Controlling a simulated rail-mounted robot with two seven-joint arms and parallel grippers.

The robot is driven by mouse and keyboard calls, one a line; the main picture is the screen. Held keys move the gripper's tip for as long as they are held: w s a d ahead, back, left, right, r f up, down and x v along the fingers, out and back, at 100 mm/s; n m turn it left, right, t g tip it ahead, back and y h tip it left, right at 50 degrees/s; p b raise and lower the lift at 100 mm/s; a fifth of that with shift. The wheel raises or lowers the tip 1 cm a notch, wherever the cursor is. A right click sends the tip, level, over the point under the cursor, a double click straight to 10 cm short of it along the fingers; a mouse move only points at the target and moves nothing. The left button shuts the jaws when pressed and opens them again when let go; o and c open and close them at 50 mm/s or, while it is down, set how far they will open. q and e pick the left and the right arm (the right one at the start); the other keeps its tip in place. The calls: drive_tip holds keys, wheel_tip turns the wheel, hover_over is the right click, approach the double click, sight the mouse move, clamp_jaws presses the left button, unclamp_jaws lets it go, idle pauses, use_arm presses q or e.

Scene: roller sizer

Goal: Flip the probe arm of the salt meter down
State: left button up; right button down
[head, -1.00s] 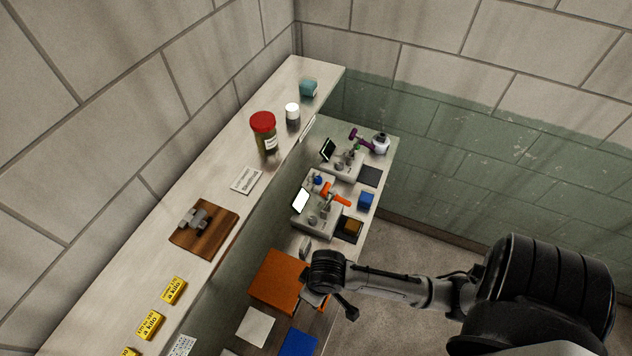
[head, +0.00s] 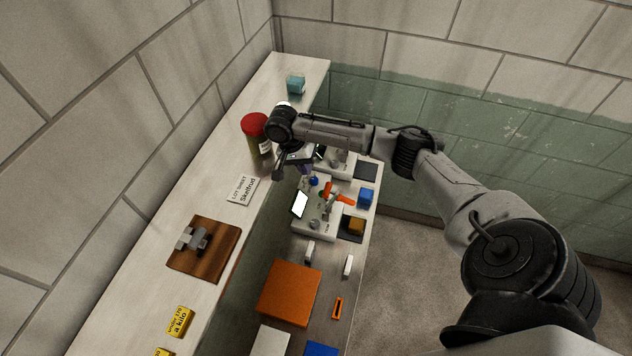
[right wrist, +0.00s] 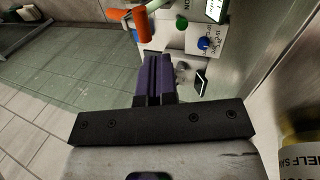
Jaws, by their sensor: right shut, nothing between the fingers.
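Two grey meters stand on the lower bench. The near one (head: 311,222) has a lit white screen (head: 300,205) and an orange probe arm (head: 338,195). The far one (head: 341,168) is largely hidden by my right arm, and its purple probe arm is not visible in the head view. I cannot read which is the salt meter. My right gripper (head: 298,168) is shut and empty, above the bench behind the near meter. In the right wrist view its closed purple fingers (right wrist: 155,75) point toward the bench, with an orange part (right wrist: 130,22) beyond. My left gripper is out of view.
The raised shelf on the left holds a red-lidded jar (head: 257,136), a teal block (head: 296,85), a sign (head: 242,190) and a wooden board (head: 203,250). On the bench are a blue block (head: 366,196), an amber block (head: 356,225) and an orange mat (head: 289,293). Open floor lies right.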

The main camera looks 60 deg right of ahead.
drive_tip(key=shift+w+d+r+m, duration=0.2)
drive_tip(key=shift+d+r+m, duration=0.25)
drive_tip(key=shift+d, duration=0.25)
drive_tip(key=p+x, duration=0.1)
drive_tip(key=x, duration=0.9)
drive_tip(key=shift+p, duration=0.3)
drive_tip(key=shift+a+r, duration=0.1)
drive_tip(key=shift+a, duration=0.05)
